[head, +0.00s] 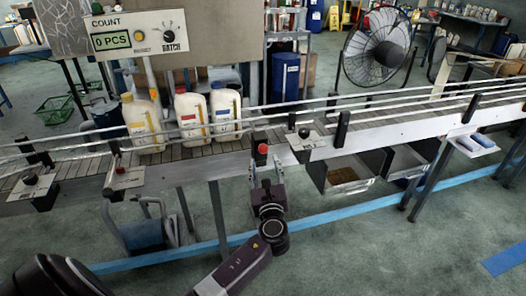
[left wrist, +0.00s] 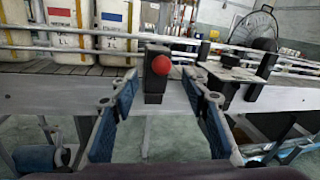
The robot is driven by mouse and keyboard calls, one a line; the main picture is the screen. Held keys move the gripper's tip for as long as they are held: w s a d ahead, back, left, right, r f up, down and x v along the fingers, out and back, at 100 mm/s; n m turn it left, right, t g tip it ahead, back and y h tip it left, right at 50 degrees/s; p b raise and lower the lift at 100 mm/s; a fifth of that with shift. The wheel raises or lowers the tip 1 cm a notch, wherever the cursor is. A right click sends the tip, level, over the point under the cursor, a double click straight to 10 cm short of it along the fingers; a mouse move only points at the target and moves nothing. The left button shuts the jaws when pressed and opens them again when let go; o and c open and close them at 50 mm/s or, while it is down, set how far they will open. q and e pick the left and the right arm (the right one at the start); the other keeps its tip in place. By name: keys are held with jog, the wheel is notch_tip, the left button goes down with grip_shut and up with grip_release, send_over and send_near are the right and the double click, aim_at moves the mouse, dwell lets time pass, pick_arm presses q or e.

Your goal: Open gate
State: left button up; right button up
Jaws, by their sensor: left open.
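A gate handle with a red ball knob (head: 263,149) sits at the front edge of the conveyor; the knob and its dark block also show in the left wrist view (left wrist: 161,65). My left gripper (head: 266,172) is open in front of the conveyor, just below the knob. In the left wrist view its blue-padded fingers (left wrist: 161,92) are spread to either side of the handle, with nothing visibly gripped. Whether they touch it cannot be told. My right gripper is not in view.
Three capped oil bottles (head: 190,118) stand on the conveyor (head: 195,153) left of the handle, behind metal guide rails. A black-knobbed handle (head: 304,132) is close on the right. Open bins (head: 345,176) hang below the conveyor. A counter box (head: 135,40) reads 0 PCS.

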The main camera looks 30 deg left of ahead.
aim_at(264, 152)
pick_arm(q)
jog(key=x, duration=0.6)
jog(key=shift+w+f+p, duration=0.1)
jog(key=shift+w+p, duration=0.2)
jog(key=shift+c, duration=0.3)
grip_shut()
